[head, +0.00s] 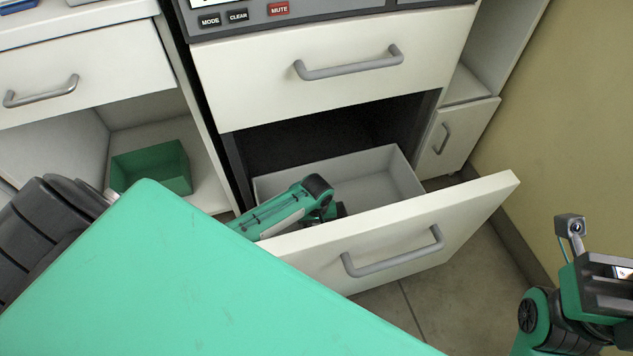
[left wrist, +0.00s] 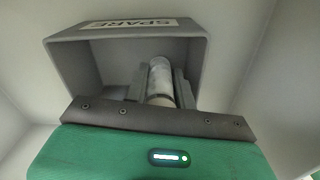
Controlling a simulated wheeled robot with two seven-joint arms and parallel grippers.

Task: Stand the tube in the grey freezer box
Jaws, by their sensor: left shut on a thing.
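In the left wrist view a grey box (left wrist: 72,62) with a "SPARE" label, read upside down, stands inside the drawer. The tube (left wrist: 159,78), pale and whitish, is between the fingers of my left gripper (left wrist: 160,88), which is shut on it. Tube and fingers overlap the box's opening in this view; whether the tube touches the box floor cannot be told. In the head view my left arm reaches down into the open drawer (head: 480,205), and the drawer front hides the fingers, tube and box. My right gripper (head: 606,290) is at the right edge, its fingers unclear.
The drawer's pale inner walls (head: 385,160) surround my left gripper, with free space to its right. A shut drawer (head: 340,85) is above. A green bin (head: 150,168) sits on a low shelf at left. Bare floor (head: 450,300) and a yellowish wall are at right.

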